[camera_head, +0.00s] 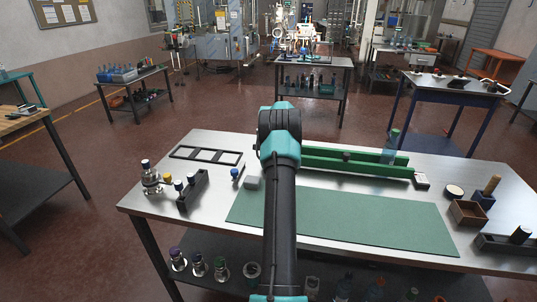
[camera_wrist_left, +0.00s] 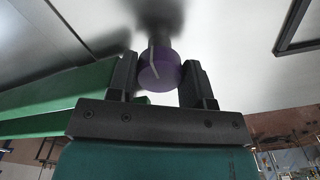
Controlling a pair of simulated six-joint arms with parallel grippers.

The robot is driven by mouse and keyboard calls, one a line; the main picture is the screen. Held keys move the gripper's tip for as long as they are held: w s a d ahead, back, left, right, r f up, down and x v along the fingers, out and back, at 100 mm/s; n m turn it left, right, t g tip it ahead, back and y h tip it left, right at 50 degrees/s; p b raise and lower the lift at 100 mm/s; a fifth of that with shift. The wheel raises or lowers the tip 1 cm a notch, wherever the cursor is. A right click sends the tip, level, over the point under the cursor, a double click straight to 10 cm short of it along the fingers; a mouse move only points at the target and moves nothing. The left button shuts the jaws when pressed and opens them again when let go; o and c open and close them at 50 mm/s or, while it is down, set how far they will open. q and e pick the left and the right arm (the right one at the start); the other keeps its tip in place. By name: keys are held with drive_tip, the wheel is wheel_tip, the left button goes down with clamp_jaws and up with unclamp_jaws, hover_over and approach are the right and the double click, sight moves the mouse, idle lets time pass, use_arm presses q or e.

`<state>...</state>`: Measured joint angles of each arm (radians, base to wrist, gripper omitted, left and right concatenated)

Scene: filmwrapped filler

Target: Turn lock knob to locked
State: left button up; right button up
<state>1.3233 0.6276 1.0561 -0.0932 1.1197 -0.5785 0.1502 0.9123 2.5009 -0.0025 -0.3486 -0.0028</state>
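The lock knob (camera_wrist_left: 158,74) is a purple round knob with a white line across it, seen in the left wrist view under a pale grey surface. The white line is slightly tilted in the picture. My left gripper (camera_wrist_left: 160,75) has one finger on each side of the knob, and no clear gap shows between the knob and either finger. In the head view my arm (camera_head: 280,200) reaches from the bottom middle to the back of the metal table (camera_head: 160,215). It hides the knob and the fingertips there. My right gripper is in neither view.
A black frame (camera_head: 207,155) and several small fittings (camera_head: 165,180) lie to the left.

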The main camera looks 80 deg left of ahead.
use_arm(q)
drive_tip(key=o, duration=0.5)
drive_tip(key=shift+r, duration=0.1)
wheel_tip(320, 180, up, 7)
drive_tip(key=shift+f, duration=0.2)
drive_tip(key=shift+s+r, duration=0.15)
drive_tip(key=shift+r, duration=0.55)
